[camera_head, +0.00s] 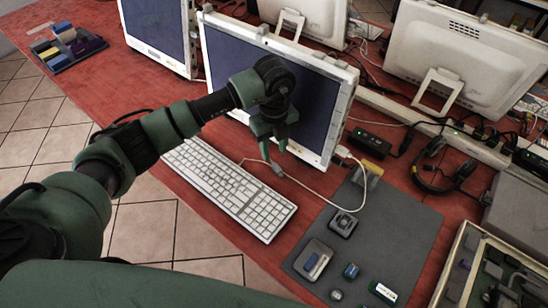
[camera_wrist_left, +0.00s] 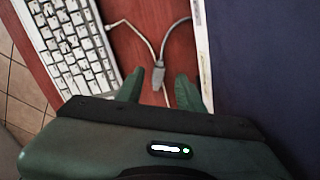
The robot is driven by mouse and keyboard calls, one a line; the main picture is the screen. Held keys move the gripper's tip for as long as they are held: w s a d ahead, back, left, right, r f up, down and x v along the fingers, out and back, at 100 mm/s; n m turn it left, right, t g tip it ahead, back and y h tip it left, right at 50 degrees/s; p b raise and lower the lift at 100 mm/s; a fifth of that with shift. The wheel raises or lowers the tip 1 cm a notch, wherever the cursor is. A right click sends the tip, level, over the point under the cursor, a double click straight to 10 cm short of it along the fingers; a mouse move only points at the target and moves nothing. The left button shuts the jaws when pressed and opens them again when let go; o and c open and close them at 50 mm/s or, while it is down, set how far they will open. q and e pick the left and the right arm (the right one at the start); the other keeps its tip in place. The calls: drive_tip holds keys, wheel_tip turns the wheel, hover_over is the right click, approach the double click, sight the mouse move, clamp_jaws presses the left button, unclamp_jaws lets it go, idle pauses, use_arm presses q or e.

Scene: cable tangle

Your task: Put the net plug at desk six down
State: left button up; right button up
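A grey plug (camera_head: 277,170) on a thin pale cable (camera_head: 312,190) shows on the red desk between the keyboard and the monitor. I cannot tell for sure that it is the net plug. My left gripper (camera_head: 273,152) points down in front of the monitor screen, close to the plug. In the left wrist view its two green fingers (camera_wrist_left: 160,88) stand apart. The grey plug (camera_wrist_left: 158,76) shows in line with the gap, just past the fingertips, and no finger visibly touches it. Its height above the desk is unclear. My right gripper is out of view.
A white keyboard (camera_head: 230,187) lies left of the plug and a white-framed monitor (camera_head: 333,120) stands behind. A grey mat (camera_head: 398,230) with several small items is at right. Headphones (camera_head: 445,170) and a parts tray (camera_head: 452,282) lie further right.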

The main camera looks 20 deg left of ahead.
sight(274, 164)
use_arm(q)
wheel_tip(274, 164, up, 7)
drive_tip(key=shift+b, duration=0.4)
idle(0.4)
